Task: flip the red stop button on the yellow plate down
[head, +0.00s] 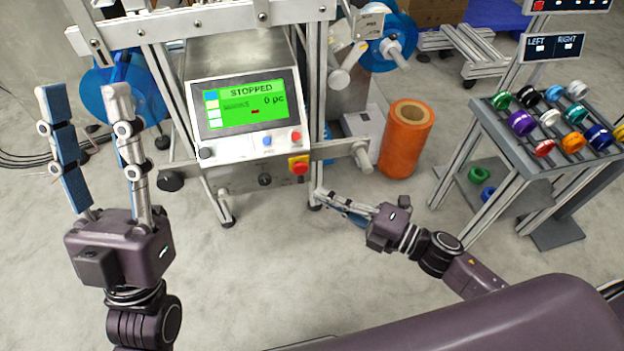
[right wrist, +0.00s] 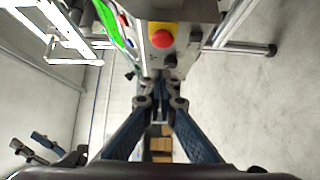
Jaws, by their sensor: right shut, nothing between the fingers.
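The red stop button (head: 299,168) sits on a yellow plate (head: 293,159) at the lower right of the machine's control box. In the right wrist view the red button (right wrist: 162,39) and yellow plate (right wrist: 175,30) show just above my fingertips. My right gripper (head: 322,197) is shut and empty, below and slightly right of the button, apart from it in the head view. It also shows in the right wrist view (right wrist: 160,82), fingers together. My left gripper (head: 88,90) is open and empty, pointing up, left of the machine.
The control box has a green screen (head: 240,106) reading STOPPED. An orange roll (head: 406,138) stands on the floor to the right. A rack table (head: 480,110) with several coloured spools is further right. Machine legs and rails stand close around the box.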

